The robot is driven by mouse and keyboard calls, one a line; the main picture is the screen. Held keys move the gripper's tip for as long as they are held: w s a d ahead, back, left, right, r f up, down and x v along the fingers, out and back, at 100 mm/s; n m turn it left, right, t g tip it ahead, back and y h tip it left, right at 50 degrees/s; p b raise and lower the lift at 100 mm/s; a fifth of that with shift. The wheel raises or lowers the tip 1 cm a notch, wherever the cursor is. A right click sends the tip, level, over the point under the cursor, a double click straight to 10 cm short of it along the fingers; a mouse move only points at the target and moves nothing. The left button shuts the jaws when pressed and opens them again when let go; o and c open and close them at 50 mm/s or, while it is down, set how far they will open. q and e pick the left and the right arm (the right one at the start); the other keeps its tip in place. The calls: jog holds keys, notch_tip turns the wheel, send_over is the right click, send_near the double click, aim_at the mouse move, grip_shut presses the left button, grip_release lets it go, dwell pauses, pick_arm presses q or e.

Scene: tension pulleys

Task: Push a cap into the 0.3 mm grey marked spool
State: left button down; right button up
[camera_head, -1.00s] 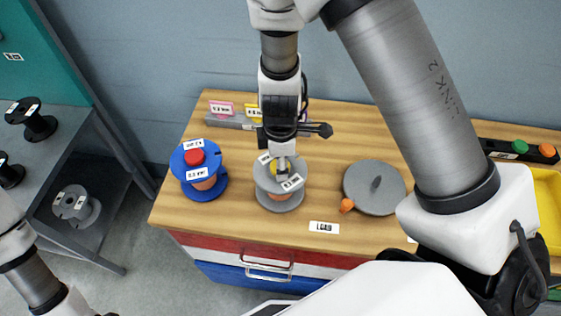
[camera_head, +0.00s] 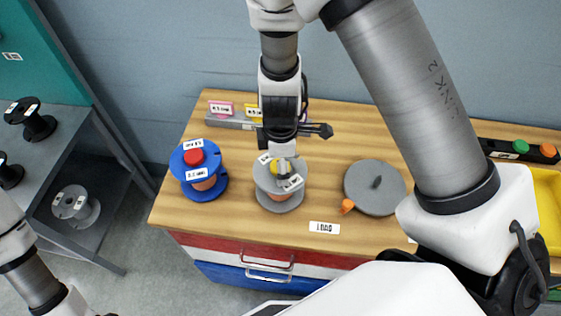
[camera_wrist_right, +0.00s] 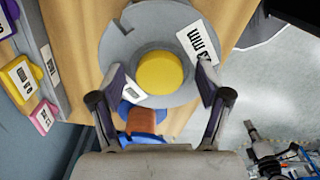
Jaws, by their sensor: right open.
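The grey spool (camera_head: 272,193) with copper-coloured winding stands upright on the wooden worktop. Its white label ends in "3 mm" in the right wrist view (camera_wrist_right: 197,42). A yellow cap (camera_wrist_right: 160,74) sits in the middle of its top flange; it also shows partly in the head view (camera_head: 276,170). How deep the cap sits cannot be told. My right gripper (camera_head: 285,163) is above the spool, pointing down. Its fingers are spread, one on each side of the cap, with gaps beside it. My left gripper is out of view.
A blue spool (camera_head: 207,193) with a red cap (camera_head: 194,157) stands just left. A grey disc (camera_head: 374,196) with an orange piece lies right. Pink and yellow labels stand behind. A rack with green and orange caps (camera_head: 520,146) and a yellow bin (camera_head: 549,205) are far right.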

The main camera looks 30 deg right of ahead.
notch_tip(320, 180, up, 12)
dwell(0.4)
dwell(0.3)
